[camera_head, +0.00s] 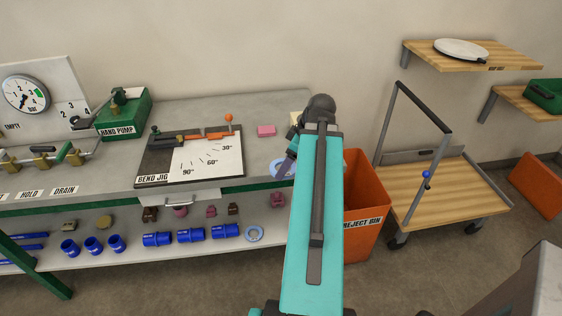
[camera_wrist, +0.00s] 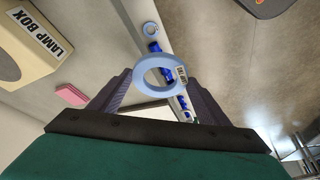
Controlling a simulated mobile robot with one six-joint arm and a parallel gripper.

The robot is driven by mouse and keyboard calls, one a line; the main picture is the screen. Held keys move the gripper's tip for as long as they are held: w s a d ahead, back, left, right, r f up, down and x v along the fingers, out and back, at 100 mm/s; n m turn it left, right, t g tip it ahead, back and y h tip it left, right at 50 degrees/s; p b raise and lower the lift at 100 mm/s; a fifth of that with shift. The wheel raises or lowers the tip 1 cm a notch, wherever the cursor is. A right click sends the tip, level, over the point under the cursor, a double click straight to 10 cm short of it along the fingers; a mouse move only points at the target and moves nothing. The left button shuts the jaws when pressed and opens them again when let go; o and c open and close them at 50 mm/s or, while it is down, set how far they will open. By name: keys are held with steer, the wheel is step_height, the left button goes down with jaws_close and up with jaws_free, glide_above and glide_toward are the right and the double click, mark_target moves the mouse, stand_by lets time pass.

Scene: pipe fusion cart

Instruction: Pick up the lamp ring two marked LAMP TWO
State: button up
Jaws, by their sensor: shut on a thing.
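A light blue lamp ring (camera_wrist: 140,78) with a small white label is between the fingers of my gripper (camera_wrist: 160,90) in the wrist view. The gripper is shut on it. The label print is too small to read surely. In the head view the ring (camera_head: 277,167) shows partly beside my gripper (camera_head: 286,160), at the right end of the bench, with my arm hiding the rest.
A cream lamp box (camera_wrist: 42,68) and a pink block (camera_head: 265,130) are on the bench near my gripper. The bend jig (camera_head: 160,163) lies to the left. An orange reject bin (camera_head: 368,195) stands right of my arm, before a wooden cart (camera_head: 450,190).

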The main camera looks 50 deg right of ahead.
steer(key=shift+f+b, duration=0.15)
steer(key=shift+b, duration=0.9)
steer(key=b, duration=0.3)
steer(key=shift+s, duration=0.25)
steer(key=s+a+b, duration=0.1)
steer(key=b, duration=0.4)
steer(key=shift+s+b, duration=0.1)
steer(key=shift+b, duration=0.3)
steer(key=shift+s+a+r+b, duration=0.15)
steer(key=shift+s+r+b, duration=0.15)
steer(key=shift+b, duration=0.5)
steer(key=shift+w, duration=0.1)
